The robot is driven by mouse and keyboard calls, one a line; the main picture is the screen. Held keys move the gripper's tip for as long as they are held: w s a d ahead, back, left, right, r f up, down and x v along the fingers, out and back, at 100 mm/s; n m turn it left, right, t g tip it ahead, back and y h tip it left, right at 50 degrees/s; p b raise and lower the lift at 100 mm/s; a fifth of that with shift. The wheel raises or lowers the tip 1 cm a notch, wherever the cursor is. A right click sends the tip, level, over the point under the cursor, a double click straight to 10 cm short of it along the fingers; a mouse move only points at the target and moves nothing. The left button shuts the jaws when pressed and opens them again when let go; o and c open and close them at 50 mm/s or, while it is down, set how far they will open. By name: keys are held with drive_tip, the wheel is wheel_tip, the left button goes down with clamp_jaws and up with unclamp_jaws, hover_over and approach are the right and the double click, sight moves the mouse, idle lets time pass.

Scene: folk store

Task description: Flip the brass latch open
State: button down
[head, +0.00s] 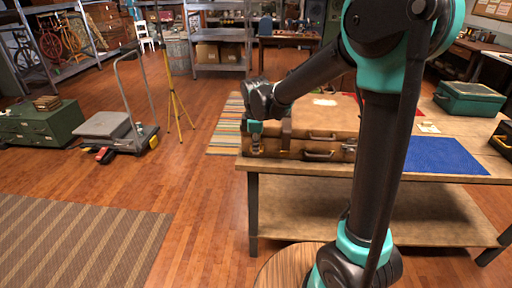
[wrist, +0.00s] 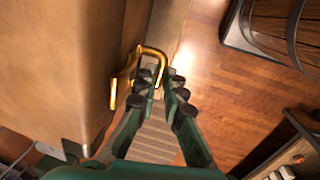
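A brown suitcase (head: 325,118) lies flat on the worktable, with handles on its front side. Its side fills the left of the wrist view (wrist: 55,60). A brass latch (wrist: 124,82) with a bent loop stands out from that side. My gripper (wrist: 161,80) has its two dark green fingers at the loop, a narrow gap between their tips. The loop's free end reaches into or just above this gap; I cannot tell whether a finger touches it. In the head view my gripper (head: 254,132) is at the suitcase's left front corner, and the latch there is not clear to see.
The worktable (head: 420,178) also holds a blue mat (head: 445,156) and a green case (head: 469,98) to the right. A yellow tripod (head: 175,85) and a cart (head: 105,125) stand on the floor to the left.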

idle(0.6)
drive_tip(key=shift+s+r+g, duration=0.2)
drive_tip(key=shift+r+g, duration=0.15)
drive_tip(key=shift+g, duration=0.6)
drive_tip(key=shift+s+r+g, duration=0.25)
drive_tip(key=shift+r+g, duration=0.05)
drive_tip(key=shift+g, duration=0.6)
drive_tip(key=shift+s+r+g, duration=0.2)
drive_tip(key=shift+r+g, duration=0.15)
drive_tip(key=shift+g, duration=0.6)
drive_tip(key=c, duration=1.9)
unclamp_jaws()
drive_tip(key=v, duration=1.2)
